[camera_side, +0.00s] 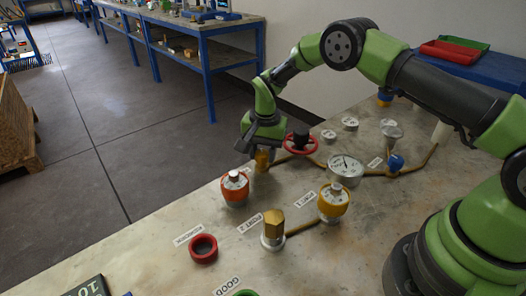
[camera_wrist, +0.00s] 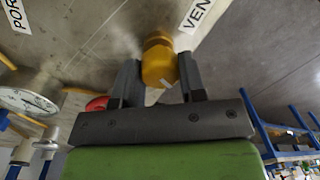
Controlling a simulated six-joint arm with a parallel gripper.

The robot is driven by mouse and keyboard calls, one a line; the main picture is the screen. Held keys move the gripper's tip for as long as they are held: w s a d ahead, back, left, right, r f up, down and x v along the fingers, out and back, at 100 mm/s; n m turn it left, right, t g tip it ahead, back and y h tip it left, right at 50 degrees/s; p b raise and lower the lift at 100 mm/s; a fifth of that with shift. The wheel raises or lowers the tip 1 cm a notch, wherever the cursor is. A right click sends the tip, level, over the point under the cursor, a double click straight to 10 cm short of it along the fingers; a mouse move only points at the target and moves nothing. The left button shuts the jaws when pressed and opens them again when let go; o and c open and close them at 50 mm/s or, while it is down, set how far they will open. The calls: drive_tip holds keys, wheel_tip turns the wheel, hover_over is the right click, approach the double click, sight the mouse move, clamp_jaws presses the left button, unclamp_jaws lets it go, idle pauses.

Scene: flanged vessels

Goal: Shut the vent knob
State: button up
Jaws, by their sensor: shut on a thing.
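The vent knob is a yellow, rounded knob (camera_wrist: 158,62) beside a label reading "VEN" (camera_wrist: 196,12) in the wrist view. In the side view the knob (camera_side: 262,160) shows as a small brass-yellow piece under my gripper, largely covered by it. My gripper (camera_side: 261,148) points down at the bench there. In the wrist view my gripper (camera_wrist: 158,80) has one dark finger on each side of the knob and is shut on it. A small pale mark shows on the knob's near face. Its base is hidden.
A red handwheel (camera_side: 300,142) and a pressure gauge (camera_side: 345,169) stand close right of my gripper. An orange-collared vessel (camera_side: 235,188), a yellow-collared one (camera_side: 333,204) and a brass hex fitting (camera_side: 273,226) stand in front. A red ring (camera_side: 203,248) lies on the bench.

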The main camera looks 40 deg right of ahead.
sight(264, 152)
drive_tip(key=n, duration=0.5)
drive_tip(key=shift+w+n, duration=0.1)
drive_tip(key=shift+n, duration=0.2)
idle(0.4)
drive_tip(key=o, duration=0.9)
drive_tip(key=r, duration=1)
drive_tip(key=shift+d, duration=0.2)
